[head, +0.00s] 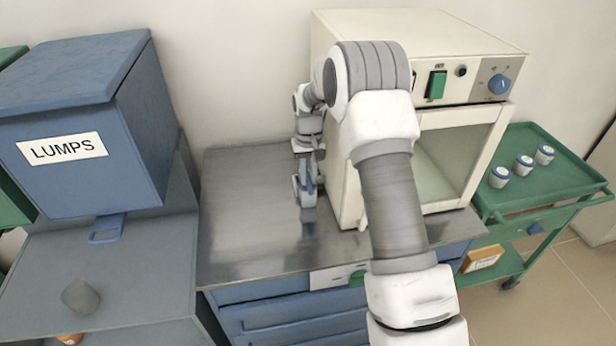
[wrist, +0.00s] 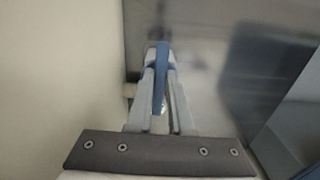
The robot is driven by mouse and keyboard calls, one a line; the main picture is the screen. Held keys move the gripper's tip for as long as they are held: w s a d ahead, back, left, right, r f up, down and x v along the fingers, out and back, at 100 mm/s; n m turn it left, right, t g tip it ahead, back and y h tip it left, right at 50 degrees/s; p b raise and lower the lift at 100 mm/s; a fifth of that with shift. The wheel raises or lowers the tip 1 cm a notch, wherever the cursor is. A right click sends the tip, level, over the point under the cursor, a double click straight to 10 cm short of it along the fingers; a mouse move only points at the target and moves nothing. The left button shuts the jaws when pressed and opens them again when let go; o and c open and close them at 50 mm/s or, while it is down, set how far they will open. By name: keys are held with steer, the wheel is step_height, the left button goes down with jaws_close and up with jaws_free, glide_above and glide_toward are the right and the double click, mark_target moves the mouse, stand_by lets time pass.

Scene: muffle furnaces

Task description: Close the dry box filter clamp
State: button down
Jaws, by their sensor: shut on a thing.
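The dry box is the cream cabinet (head: 455,40) on the steel bench, with a glazed front, a green switch and a blue knob. My gripper (head: 307,197) points down beside the box's left side, just above the bench. In the wrist view, my gripper (wrist: 160,80) is shut on a narrow blue lever (wrist: 160,88), which I take to be the filter clamp. The lever stands between the two grey fingers, beside a pale wall. The clamp's body and filter are mostly hidden, so I cannot tell how far it is closed.
The steel bench top (head: 240,220) is clear to the left of my gripper. A blue bin marked LUMPS (head: 70,115) stands further left, with a grey lump (head: 81,296) below it. A green cart (head: 560,185) with several small white jars stands right. My arm crosses the box's front.

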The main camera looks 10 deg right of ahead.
mark_target(308, 180)
stand_by(0.3)
steer(key=c, duration=0.8)
jaws_free()
steer(key=shift+r+p, duration=0.35)
steer(key=shift+r, duration=8.4)
